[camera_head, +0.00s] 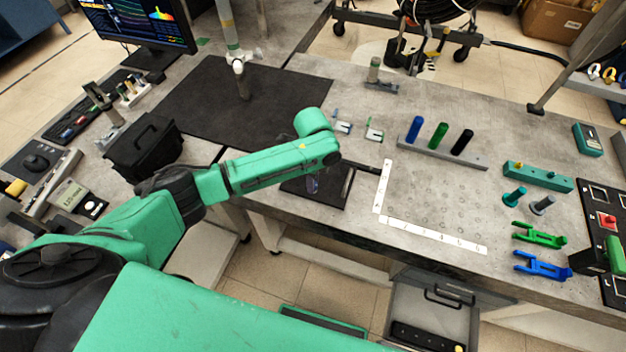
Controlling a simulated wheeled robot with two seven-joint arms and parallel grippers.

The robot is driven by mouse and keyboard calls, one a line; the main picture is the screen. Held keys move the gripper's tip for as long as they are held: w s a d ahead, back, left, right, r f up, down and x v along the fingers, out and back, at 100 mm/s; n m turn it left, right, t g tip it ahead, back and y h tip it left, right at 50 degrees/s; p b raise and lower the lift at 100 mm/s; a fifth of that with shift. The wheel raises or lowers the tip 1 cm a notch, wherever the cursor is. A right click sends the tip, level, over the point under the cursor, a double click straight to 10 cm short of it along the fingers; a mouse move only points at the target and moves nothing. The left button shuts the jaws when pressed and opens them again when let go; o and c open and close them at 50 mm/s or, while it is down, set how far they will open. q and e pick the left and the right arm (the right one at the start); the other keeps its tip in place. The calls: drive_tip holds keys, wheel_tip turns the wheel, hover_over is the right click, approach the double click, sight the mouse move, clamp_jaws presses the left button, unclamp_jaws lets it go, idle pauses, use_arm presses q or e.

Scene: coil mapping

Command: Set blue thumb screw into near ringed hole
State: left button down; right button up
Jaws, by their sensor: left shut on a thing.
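My left arm reaches in from the left over the front of the table. Its gripper (314,181) is mostly hidden under the green wrist, above a black pad. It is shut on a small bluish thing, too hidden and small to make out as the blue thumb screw. A teal thumb screw (515,196) and a grey thumb screw (542,205) stand at the right of the table. The hole field (440,205), bordered by white lettered and numbered strips, lies right of the gripper. No ring around any hole can be made out. My right gripper is not in view.
A grey rack (443,154) holds blue, green and black cylinders behind the hole field. Green (540,237) and blue (541,267) forked pieces lie near the right front edge. A black box (143,147) stands left. The dark mat (225,105) is mostly clear.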

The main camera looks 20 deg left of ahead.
use_arm(q)
drive_tip(key=shift+f+b, duration=0.3)
drive_tip(key=shift+f, duration=0.3)
idle(0.4)
drive_tip(key=m, duration=0.5)
drive_tip(key=c, duration=0.6)
unclamp_jaws()
drive_tip(key=shift+o, duration=0.2)
